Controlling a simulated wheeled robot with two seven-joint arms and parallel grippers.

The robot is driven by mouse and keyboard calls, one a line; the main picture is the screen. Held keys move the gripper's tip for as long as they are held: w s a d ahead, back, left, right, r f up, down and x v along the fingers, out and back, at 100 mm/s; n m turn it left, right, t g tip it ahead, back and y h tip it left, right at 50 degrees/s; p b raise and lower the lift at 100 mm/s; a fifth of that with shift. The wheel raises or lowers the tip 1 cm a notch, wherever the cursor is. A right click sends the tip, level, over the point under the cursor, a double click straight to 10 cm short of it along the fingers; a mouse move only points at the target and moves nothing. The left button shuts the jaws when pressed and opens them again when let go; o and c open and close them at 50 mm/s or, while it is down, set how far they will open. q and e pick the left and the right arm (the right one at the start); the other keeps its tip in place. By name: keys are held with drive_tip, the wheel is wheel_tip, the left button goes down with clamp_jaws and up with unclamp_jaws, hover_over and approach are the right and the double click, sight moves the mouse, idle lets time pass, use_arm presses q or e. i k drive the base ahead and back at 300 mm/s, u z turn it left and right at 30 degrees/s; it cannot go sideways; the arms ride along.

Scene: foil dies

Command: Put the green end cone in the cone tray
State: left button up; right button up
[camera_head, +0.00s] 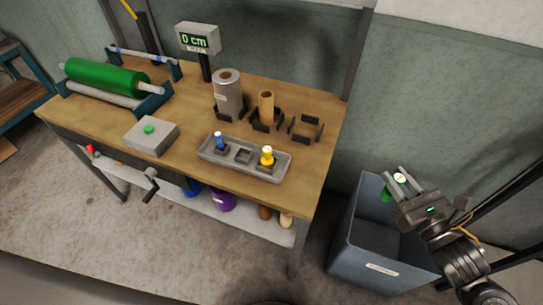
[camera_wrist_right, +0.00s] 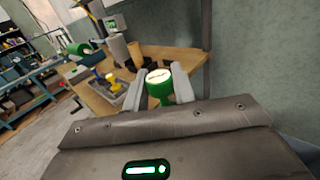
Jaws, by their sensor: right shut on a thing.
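The green end cone (camera_wrist_right: 159,90), with a pale round end, is between the fingers of my right gripper (camera_wrist_right: 158,88) in the right wrist view. In the head view my right gripper (camera_head: 397,184) is shut on the green cone (camera_head: 386,194), above the rim of a blue-grey bin right of the bench. The grey cone tray (camera_head: 210,155) lies on the bench front. It holds a blue cone (camera_head: 219,142) in its left place and a yellow cone (camera_head: 267,157) in its right place. Its middle place (camera_head: 243,156) is empty. My left gripper is not in view.
The blue-grey bin (camera_head: 350,255) stands on the floor right of the wooden bench (camera_head: 315,150). Behind the tray are a foil roll (camera_head: 228,95), a cardboard core (camera_head: 266,107) and black cradles. A button box (camera_head: 151,136) sits left of the tray.

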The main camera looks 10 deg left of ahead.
sight(244, 158)
drive_tip(key=z, duration=1.55)
drive_tip(key=k, duration=1.3)
drive_tip(key=u, duration=2.4)
drive_tip(key=i, duration=0.5)
drive_tip(key=z, duration=0.05)
